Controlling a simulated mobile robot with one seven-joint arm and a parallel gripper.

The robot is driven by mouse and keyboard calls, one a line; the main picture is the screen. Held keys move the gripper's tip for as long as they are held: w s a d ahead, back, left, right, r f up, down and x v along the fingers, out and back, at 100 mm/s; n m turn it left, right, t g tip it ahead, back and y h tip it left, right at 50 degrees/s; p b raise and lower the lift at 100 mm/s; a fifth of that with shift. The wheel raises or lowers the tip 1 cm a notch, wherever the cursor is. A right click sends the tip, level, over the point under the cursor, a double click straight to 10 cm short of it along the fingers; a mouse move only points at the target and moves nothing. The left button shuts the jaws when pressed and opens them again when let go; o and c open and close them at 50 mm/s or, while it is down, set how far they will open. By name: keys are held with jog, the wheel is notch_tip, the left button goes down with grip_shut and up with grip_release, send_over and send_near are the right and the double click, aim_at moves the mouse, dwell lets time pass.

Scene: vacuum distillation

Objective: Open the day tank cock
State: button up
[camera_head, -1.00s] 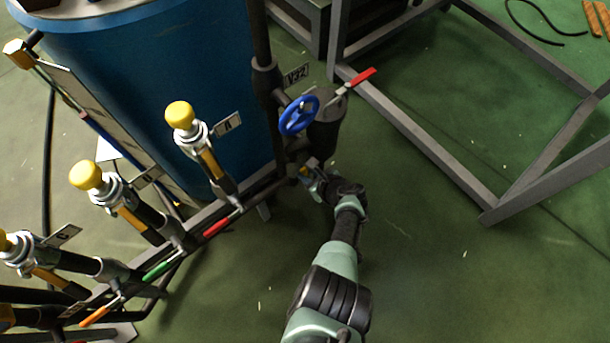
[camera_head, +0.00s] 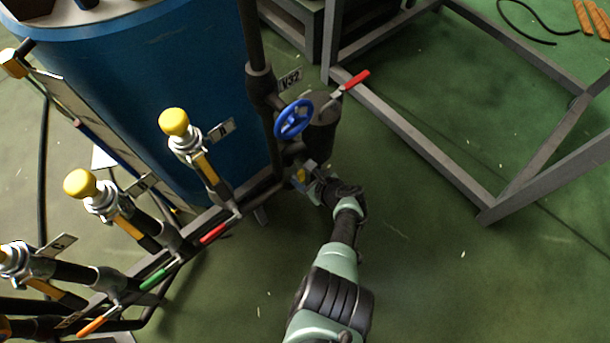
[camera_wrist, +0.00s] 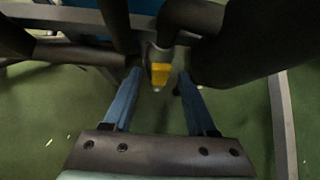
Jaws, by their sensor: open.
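A small yellow handle (camera_wrist: 160,73) on a grey fitting sits under the dark pipework in the wrist view. It also shows small beside the pipe in the head view (camera_head: 301,176). I take it for the day tank cock, but no label on it is readable. My gripper (camera_wrist: 160,80) is open, with one blue finger on each side of the yellow handle. Whether either finger touches it I cannot tell. In the head view my gripper (camera_head: 311,179) is at the pipe, below the blue handwheel, and its fingers are partly hidden.
A blue handwheel (camera_head: 294,118) and a dark cylinder (camera_head: 322,136) with a red lever (camera_head: 356,80) stand close above my gripper. Yellow-capped valves with red, green and orange levers line the pipe to the left, before a blue tank (camera_head: 150,75).

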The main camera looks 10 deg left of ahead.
jog(key=p+v, duration=1.1)
jog(key=v, duration=0.2)
jog(key=shift+f, duration=0.1)
jog(key=shift+w, duration=0.1)
